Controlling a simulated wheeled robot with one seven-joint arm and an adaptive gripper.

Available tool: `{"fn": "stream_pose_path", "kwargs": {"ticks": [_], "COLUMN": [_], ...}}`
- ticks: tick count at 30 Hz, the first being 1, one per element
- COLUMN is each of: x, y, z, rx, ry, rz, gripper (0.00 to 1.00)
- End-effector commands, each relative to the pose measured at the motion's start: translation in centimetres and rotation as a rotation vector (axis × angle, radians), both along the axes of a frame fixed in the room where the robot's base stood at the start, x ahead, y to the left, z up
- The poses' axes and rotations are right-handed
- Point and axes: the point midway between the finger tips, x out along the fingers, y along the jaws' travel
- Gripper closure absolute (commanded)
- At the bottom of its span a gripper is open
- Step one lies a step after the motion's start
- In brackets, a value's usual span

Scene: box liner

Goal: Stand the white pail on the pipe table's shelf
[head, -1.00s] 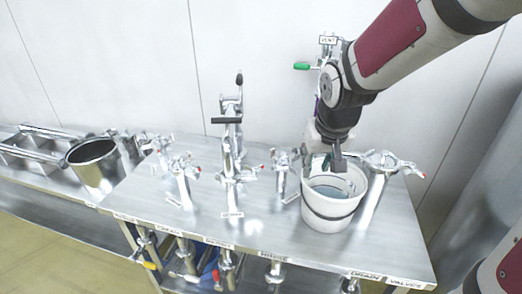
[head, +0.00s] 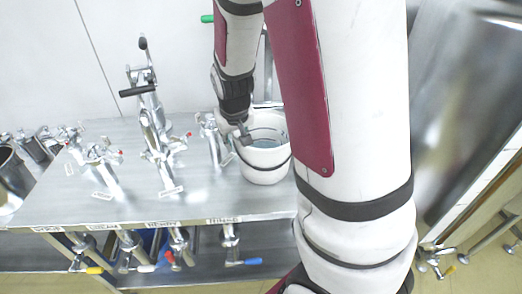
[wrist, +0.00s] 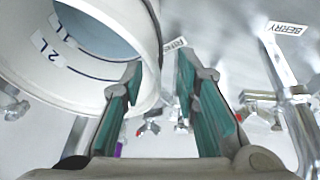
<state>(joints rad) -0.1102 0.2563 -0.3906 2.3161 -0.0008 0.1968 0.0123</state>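The white pail (head: 263,172) stands upright on the steel pipe table's top (head: 120,207), with bluish contents inside. My gripper (head: 243,136) is at the pail's left rim in the head view. In the wrist view the pail (wrist: 55,88) fills the upper left, with volume marks on its inner wall. My gripper (wrist: 160,75) is open there, one finger over the pail's opening and the other outside, with the rim between them. Contact with the wall cannot be told. The table's lower shelf (head: 200,277) shows below the top, partly hidden by valves and my arm.
Several pipe fittings, including a tall one (head: 150,120), stand left of the pail. Valves with coloured handles (head: 240,262) hang under the front edge. A metal pot (head: 12,180) is at the far left. My arm hides the table's right end.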

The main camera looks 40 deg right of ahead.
Motion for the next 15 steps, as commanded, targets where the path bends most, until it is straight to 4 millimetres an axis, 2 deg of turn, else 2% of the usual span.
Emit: {"fn": "stream_pose_path", "kwargs": {"ticks": [9,15], "x": [1.5,2.1], "y": [-1.6,-1.7], "z": [-2.8,-4.3], "rx": [0.001,0.0], "ry": [0.001,0.001], "rz": [-0.004,0.0], "gripper": [0.72,0.72]}}
